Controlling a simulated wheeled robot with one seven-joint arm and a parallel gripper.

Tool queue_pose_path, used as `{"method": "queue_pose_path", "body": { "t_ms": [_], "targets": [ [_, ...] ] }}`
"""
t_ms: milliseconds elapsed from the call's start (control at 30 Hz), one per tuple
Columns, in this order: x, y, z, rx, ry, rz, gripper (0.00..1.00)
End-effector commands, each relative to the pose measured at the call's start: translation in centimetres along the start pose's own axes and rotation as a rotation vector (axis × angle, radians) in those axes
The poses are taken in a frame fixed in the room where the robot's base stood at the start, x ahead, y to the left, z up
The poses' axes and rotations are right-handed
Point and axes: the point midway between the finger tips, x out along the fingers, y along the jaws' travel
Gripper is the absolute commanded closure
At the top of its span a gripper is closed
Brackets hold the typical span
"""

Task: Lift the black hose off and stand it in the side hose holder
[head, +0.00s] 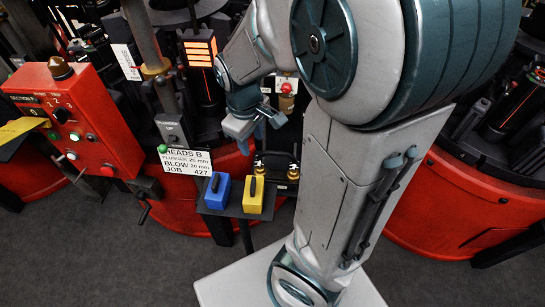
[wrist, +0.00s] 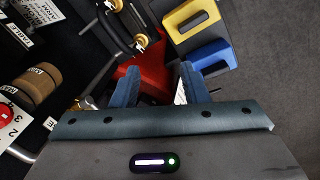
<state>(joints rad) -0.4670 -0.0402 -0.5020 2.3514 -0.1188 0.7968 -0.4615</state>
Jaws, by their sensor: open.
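My gripper (head: 258,133) hangs above the machine front, left of my arm column in the head view. In the wrist view its two blue fingers (wrist: 158,78) are apart, with nothing between them. A black piece with brass fittings (head: 276,166) sits below and right of the gripper in the head view. It also shows at the top of the wrist view (wrist: 135,28), beyond the fingers and apart from them. I cannot tell whether it is the black hose or the side hose holder. No other hose can be picked out for certain.
A blue block (head: 217,190) and a yellow block (head: 253,194) stand on a small dark shelf (head: 233,212). A white job sign (head: 186,161) is left of them. A red control box (head: 75,118) stands at left.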

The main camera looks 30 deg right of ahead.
Motion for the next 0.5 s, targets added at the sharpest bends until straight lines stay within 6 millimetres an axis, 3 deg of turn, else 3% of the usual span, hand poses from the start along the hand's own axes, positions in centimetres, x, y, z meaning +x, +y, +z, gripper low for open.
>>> {"method": "queue_pose_path", "body": {
  "t_ms": [33, 200, 500],
  "targets": [
    [1.3, 0.5, -0.5, -0.055, -0.047, 0.018, 0.59],
    [4.2, 2.6, -1.4, -0.234, -0.173, 0.096, 0.59],
    [5.7, 5.1, -2.3, -0.418, -0.305, 0.203, 0.59]
  ]
}}
